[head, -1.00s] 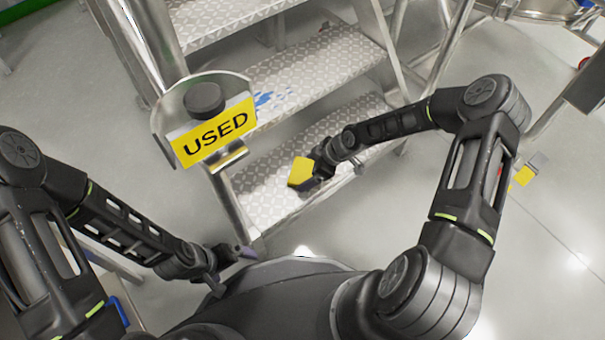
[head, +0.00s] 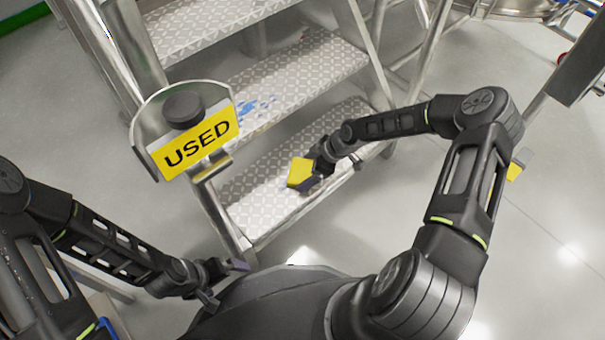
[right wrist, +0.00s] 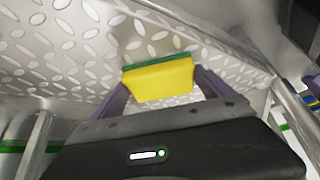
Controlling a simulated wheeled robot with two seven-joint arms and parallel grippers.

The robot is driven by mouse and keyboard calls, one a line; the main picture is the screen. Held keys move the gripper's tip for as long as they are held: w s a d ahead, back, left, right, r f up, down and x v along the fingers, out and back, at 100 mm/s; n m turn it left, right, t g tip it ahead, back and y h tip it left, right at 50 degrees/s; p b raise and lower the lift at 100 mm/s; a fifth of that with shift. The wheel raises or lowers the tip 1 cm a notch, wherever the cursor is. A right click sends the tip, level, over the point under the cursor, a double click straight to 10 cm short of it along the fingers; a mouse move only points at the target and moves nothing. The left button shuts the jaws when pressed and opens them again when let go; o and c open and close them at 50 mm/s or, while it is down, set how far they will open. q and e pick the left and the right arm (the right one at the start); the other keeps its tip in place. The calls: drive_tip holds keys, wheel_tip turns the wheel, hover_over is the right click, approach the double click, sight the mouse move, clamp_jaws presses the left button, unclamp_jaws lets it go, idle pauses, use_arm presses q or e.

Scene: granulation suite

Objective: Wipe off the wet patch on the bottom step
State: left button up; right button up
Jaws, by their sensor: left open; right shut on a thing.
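My right gripper (head: 314,174) is shut on a yellow sponge (head: 300,172) over the bottom step (head: 262,215). In the right wrist view the sponge (right wrist: 160,83) sits between the two purple fingers, its green side towards the diamond-plate tread (right wrist: 60,55). It is close to the tread; I cannot tell whether it touches. No wet patch stands out on the bottom step, and the sponge and gripper hide part of the tread. Blue marks (head: 258,107) show on the step above. My left gripper (head: 226,280) is open and empty, low in front of the stair.
A yellow "USED" sign (head: 198,143) on a metal holder stands at the stair's left side. Metal rails (head: 362,50) flank the steps. A yellow object (head: 516,170) shows beyond my right arm. Grey floor (head: 350,245) in front of the stair is clear.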

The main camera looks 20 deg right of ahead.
sight(295, 180)
idle(0.3)
drive_tip(key=shift+s+a, duration=0.4)
drive_tip(key=shift+a, duration=0.45)
drive_tip(key=shift+s+a+r, duration=0.1)
drive_tip(key=shift+s+a, duration=0.1)
drive_tip(key=shift+a, duration=0.3)
drive_tip(key=shift+s+a, duration=0.15)
drive_tip(key=shift+a, duration=0.35)
drive_tip(key=shift+s+a, duration=0.25)
drive_tip(key=shift+a, duration=0.35)
drive_tip(key=shift+s+a, duration=0.25)
drive_tip(key=shift+a, duration=0.4)
drive_tip(key=shift+s+a, duration=0.25)
drive_tip(key=shift+a, duration=0.35)
drive_tip(key=shift+w, duration=0.1)
